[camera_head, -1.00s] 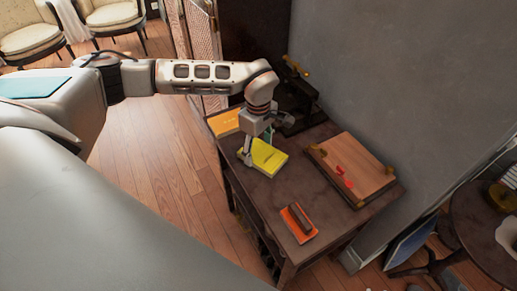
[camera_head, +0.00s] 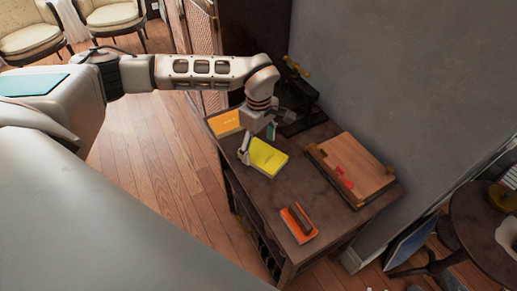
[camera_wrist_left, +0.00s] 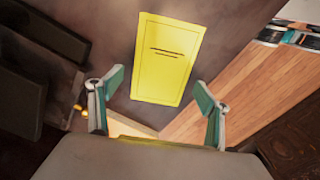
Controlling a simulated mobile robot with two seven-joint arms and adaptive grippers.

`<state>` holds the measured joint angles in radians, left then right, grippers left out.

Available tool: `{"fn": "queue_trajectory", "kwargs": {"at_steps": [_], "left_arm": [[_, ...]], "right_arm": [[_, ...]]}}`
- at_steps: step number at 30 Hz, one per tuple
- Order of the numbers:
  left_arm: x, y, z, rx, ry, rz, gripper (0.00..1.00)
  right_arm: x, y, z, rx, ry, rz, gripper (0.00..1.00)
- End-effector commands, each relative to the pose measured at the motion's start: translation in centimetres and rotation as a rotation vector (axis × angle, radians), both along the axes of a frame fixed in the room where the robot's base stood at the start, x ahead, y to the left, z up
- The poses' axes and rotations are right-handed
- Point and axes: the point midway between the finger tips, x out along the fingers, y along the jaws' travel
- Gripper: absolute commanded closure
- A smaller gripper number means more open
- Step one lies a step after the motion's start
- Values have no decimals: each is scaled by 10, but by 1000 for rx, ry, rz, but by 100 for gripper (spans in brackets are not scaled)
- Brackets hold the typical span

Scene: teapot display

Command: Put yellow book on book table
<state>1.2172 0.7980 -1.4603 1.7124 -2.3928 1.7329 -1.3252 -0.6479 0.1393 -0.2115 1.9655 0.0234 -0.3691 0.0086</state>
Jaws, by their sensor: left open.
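The yellow book (camera_head: 268,158) lies flat on a dark wooden table (camera_head: 262,196), near its left edge. My left gripper (camera_head: 258,144) is open and empty above the far end of the book, pointing down. In the left wrist view the yellow book (camera_wrist_left: 167,60) lies beyond and between the two green-padded fingers of the left gripper (camera_wrist_left: 160,87). A gap shows between fingers and book there. My right gripper is not in view. I cannot tell whether this dark table is the book table.
An orange-yellow book (camera_head: 224,123) lies at the table's far corner. A dark machine (camera_head: 300,100) stands at the back. A wooden board (camera_head: 356,168) with red pieces and an orange item with a dark block (camera_head: 299,222) are to the right. A round table (camera_head: 478,225) stands at far right.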

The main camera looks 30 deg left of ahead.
Motion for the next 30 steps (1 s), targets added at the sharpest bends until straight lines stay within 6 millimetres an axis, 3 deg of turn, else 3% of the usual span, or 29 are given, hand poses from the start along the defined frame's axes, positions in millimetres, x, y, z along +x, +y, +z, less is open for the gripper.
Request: {"fn": "queue_trajectory", "kwargs": {"at_steps": [9,15,30], "left_arm": [[1,1,68,0,-4,1,23],[0,0,96,1,-2,-1,23],[0,0,106,0,1,0,23]], "right_arm": [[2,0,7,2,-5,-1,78],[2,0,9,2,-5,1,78],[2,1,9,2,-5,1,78]]}}
